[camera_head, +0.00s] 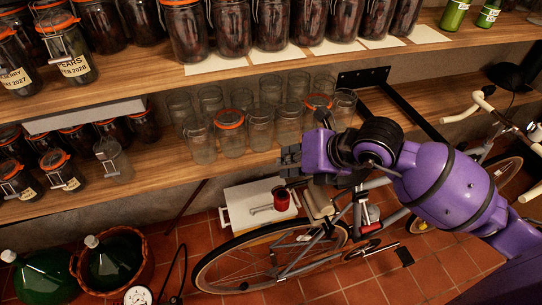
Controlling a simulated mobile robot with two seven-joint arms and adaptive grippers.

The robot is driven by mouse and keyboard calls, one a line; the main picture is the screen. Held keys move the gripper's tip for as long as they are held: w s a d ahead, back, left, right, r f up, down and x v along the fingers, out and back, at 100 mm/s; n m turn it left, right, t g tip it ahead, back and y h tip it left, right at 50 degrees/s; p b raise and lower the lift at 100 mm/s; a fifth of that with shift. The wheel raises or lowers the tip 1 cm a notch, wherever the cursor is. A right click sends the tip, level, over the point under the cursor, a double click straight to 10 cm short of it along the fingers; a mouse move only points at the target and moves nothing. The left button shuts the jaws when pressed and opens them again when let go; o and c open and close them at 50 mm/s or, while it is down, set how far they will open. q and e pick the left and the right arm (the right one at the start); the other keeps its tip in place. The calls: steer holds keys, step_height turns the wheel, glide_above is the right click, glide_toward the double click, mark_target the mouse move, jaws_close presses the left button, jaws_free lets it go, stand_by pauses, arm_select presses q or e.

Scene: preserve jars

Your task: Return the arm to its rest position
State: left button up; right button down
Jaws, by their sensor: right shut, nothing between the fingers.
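My right arm is purple and black and comes in from the right edge. Its gripper (290,160) is shut and empty. It points left, in front of the lower shelf's edge and over the bicycle in this view. Part of the lower shelf and the bicycle frame is hidden behind the arm. My left gripper is not in view.
The lower shelf (170,165) holds several empty glass jars (232,138) close to the gripper. The upper shelf (130,85) holds filled jars (230,28). Below stand a bicycle (270,255), a white box (240,205) and green demijohns (110,260). Some tiled floor is clear.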

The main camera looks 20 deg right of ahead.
steer(key=shift+a, duration=0.1)
steer(key=s+a+r+m+t+y+p, duration=0.1)
steer(key=s+a+m+y, duration=0.5)
steer(key=s+a+y, duration=0.25)
steer(key=s+d+f+m+t+h+p, duration=0.1)
steer(key=s+d+f+m+t+h, duration=0.15)
steer(key=d+f+m+h, duration=0.65)
steer(key=s+d+f+m+t+h+p, duration=0.1)
steer(key=s+d+f+m+t+h, duration=0.2)
steer(key=m, duration=0.9)
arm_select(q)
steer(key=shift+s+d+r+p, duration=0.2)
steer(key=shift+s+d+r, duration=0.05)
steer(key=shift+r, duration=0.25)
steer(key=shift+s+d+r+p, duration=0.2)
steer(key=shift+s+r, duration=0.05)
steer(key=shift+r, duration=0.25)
arm_select(e)
steer(key=s+d+f+m+g+h, duration=0.1)
steer(key=s+f+m+g, duration=0.3)
steer(key=s+f, duration=0.9)
steer(key=f+m+h, duration=0.1)
steer(key=m, duration=0.1)
steer(key=shift+s+f+m+g, duration=0.15)
steer(key=shift+s+m+g, duration=0.05)
steer(key=shift+m+g, duration=0.2)
steer(key=shift+d, duration=0.1)
